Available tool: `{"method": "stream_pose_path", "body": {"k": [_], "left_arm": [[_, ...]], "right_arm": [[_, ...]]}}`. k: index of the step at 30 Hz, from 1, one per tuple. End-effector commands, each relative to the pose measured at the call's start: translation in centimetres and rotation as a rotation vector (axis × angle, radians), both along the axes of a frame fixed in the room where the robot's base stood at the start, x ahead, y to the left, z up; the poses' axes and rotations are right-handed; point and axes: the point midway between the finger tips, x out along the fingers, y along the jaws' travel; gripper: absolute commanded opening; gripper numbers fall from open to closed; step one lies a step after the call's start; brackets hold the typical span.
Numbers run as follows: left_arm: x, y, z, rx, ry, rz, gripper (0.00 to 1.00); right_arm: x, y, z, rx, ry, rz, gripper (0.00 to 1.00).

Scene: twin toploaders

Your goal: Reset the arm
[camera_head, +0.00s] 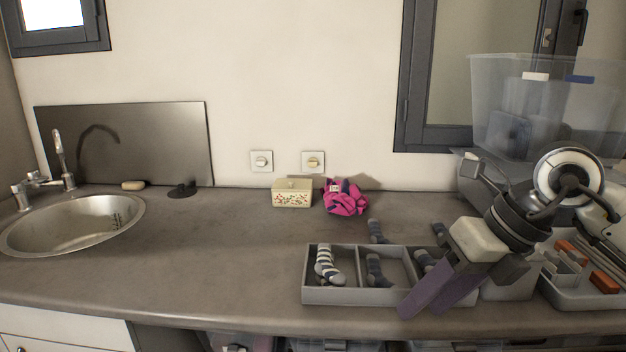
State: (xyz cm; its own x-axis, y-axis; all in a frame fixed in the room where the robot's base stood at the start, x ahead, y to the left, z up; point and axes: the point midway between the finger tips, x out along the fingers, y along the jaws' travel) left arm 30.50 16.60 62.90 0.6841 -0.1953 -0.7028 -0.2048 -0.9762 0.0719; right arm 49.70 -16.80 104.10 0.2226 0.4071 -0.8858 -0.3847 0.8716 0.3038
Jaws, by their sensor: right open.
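My right gripper (437,298) comes in from the right in the head view. Its purple fingers point down and to the left, over the right part and front edge of a grey divided tray (331,296). The fingers are open, and I see nothing held between them. They hide part of the tray's right side. A striped sock (326,267) lies in the tray's left compartment and a dark grey sock (375,270) in the middle one. Another sock (424,261) shows in the right compartment beside my gripper. My left gripper is not in view.
A dark sock (378,232) lies behind the tray. A pink and navy cloth (344,198) and a cream box (292,193) stand by the wall. Clear bins (500,95) are stacked at back right. A sink (75,224) is at left. The counter's left middle is clear.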

Motion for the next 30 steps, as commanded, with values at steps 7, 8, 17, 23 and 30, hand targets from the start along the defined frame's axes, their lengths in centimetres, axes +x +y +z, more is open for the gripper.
{"method": "stream_pose_path", "body": {"k": [7,8,17,23,30], "left_arm": [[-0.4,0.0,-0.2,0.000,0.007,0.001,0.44],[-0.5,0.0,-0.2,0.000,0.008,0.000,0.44],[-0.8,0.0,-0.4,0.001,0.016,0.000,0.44],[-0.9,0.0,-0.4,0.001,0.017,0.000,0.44],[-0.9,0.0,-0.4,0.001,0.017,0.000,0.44]], "right_arm": [[-4.4,10.0,-2.6,0.421,0.158,0.153,0.44],[-5.1,11.6,-2.6,0.504,0.188,0.166,0.44],[-5.7,17.6,1.2,1.434,0.494,-0.130,0.44],[-0.6,12.0,-4.9,1.861,0.669,-0.753,0.44],[-1.9,4.5,-21.4,1.944,0.820,-1.601,0.44]]}}
